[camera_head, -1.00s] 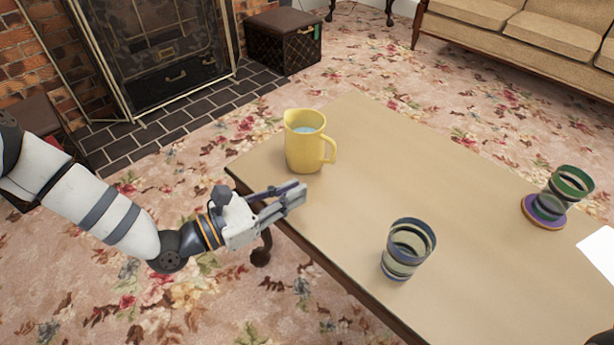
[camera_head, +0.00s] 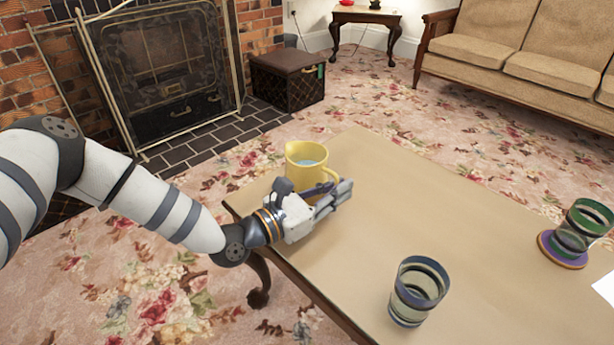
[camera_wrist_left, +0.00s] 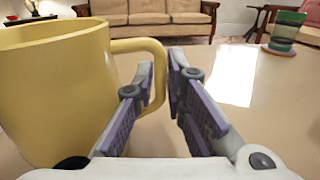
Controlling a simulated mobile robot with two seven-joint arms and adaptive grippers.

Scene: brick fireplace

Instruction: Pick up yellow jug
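The yellow jug (camera_head: 306,172) stands upright near the far left end of the table, with bluish liquid inside. My left gripper (camera_head: 338,192) is at the jug's near side, by its handle, and partly covers the jug's lower part. In the left wrist view the jug (camera_wrist_left: 55,90) fills the left side. Its handle (camera_wrist_left: 135,44) curves right, and part of it shows in the gap between the open fingers of my left gripper (camera_wrist_left: 160,72). I cannot tell whether either finger touches the handle. My right gripper is not in view.
The table (camera_head: 450,220) has free room to the right of the jug. A striped glass (camera_head: 418,292) stands near the front edge. A green-banded glass (camera_head: 583,228) stands on a purple coaster (camera_head: 562,250) at the right, near a white sheet (camera_head: 606,287).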

